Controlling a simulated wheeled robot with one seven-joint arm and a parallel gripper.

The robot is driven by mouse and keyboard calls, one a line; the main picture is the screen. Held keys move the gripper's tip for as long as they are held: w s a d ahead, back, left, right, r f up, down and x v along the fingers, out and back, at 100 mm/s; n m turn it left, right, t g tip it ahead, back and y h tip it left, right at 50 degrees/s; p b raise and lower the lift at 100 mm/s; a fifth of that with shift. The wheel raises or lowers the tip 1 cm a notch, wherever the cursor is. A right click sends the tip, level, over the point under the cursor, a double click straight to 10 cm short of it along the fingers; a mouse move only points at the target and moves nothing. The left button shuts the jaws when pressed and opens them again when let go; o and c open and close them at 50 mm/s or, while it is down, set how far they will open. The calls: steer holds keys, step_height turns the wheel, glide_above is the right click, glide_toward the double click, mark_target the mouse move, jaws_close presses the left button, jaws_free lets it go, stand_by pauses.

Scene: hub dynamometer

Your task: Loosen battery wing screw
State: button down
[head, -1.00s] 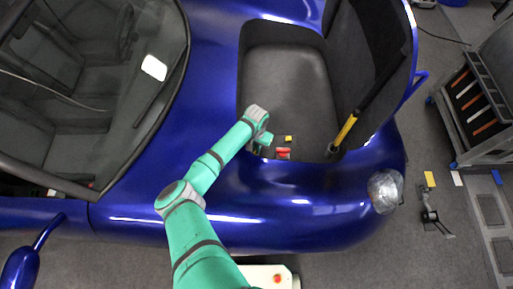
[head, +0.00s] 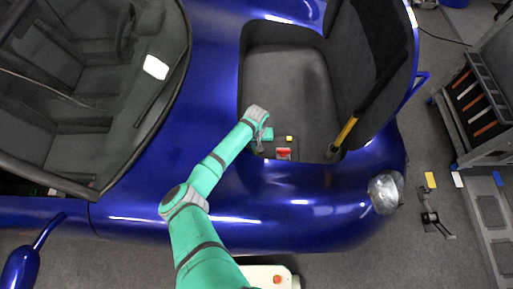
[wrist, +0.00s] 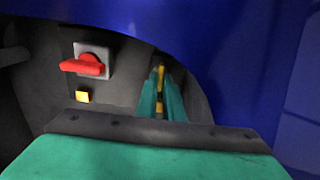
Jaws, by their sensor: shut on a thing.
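The battery wing screw (wrist: 160,77) shows in the wrist view as a small yellow and dark piece between my green fingers, near the compartment's curved blue edge. My gripper (wrist: 161,92) is shut on it, and the fingers hide most of it. In the head view my gripper (head: 260,144) is down in the car's open front compartment, left of a red switch (head: 284,153). The screw itself cannot be made out there.
The red switch handle on its grey plate also shows in the wrist view (wrist: 84,65), above a small yellow block (wrist: 82,96). A raised lid (head: 372,60) and a yellow-and-black strut (head: 347,131) bound the compartment on the right. The compartment floor (head: 285,85) behind is clear.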

steer(key=shift+a, duration=0.15)
steer(key=c, duration=1.9)
jaws_free()
steer(key=shift+r, duration=0.1)
step_height(320, 180, up, 11)
